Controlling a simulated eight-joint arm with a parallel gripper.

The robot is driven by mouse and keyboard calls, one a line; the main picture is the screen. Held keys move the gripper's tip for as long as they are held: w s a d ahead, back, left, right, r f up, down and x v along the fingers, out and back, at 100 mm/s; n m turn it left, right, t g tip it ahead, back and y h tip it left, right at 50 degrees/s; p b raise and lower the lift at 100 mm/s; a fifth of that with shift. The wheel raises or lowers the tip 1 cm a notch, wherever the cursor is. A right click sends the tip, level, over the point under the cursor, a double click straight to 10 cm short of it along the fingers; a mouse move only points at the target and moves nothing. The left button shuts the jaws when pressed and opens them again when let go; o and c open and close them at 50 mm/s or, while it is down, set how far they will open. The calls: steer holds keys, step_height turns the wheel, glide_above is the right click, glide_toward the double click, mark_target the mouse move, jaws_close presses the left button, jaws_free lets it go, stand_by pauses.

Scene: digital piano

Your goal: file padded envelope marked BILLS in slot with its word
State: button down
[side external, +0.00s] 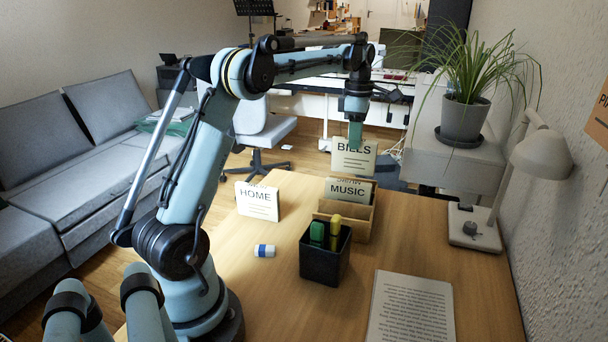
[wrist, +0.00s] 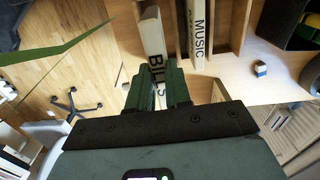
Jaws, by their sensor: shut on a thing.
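The padded envelope marked BILLS (side external: 354,161) is pale and upright, with its word facing the side camera. My gripper (side external: 355,137) is shut on its top edge; in the wrist view the green fingers (wrist: 158,88) pinch the envelope (wrist: 153,42). A wooden sorter (side external: 358,224) stands on the desk with an envelope marked MUSIC (side external: 347,191) in it. The BILLS envelope shows behind and above the MUSIC one. Its lower edge is hidden, so I cannot tell whether it is inside a slot. Slot words are not clearly readable.
An envelope marked HOME (side external: 257,203) stands upright left of the sorter. A black pen cup (side external: 325,262) with markers stands in front of it. An eraser (side external: 264,251), a printed sheet (side external: 411,310) and a white lamp (side external: 541,165) are also on the desk.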

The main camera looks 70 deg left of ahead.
mark_target(352, 173)
steer(key=shift+f, duration=3.7)
steer(key=c, duration=1)
jaws_free()
steer(key=shift+r, duration=2.5)
step_height(352, 173, up, 12)
steer(key=shift+r, duration=0.1)
